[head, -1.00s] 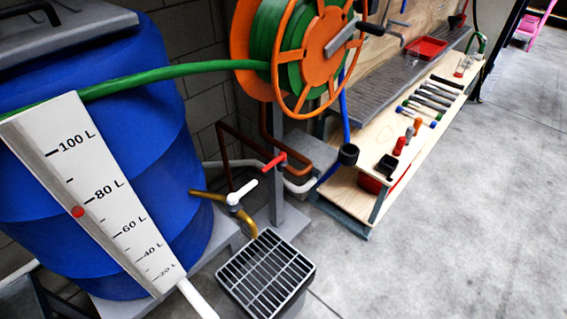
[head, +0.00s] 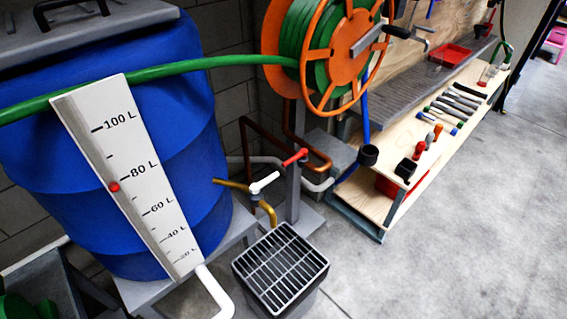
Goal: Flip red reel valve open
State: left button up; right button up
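The red reel valve (head: 295,157) is a small red lever on the pipe below the hose reel, at the middle of the head view. The orange reel (head: 345,58) with green hose stands above it on a grey post. A white-handled valve (head: 264,183) sits just left of and below the red one, on a brass tap with a downward spout. Neither of my grippers is in view.
A blue barrel (head: 170,140) with a white level gauge (head: 128,170) stands at left. A grated drain box (head: 281,268) is on the floor below the tap. A wooden workbench (head: 415,190) with tools stands at right. The floor at right is clear.

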aim_at(303, 151)
jog(key=u, duration=0.55)
jog(key=k, duration=1.2)
jog(key=u, duration=0.25)
jog(key=i, duration=0.25)
jog(key=z, duration=1.05)
jog(key=i, duration=0.6)
jog(key=z, duration=0.45)
jog(key=i, duration=0.7)
jog(key=u, duration=0.7)
jog(key=i, duration=0.65)
jog(key=u, duration=0.65)
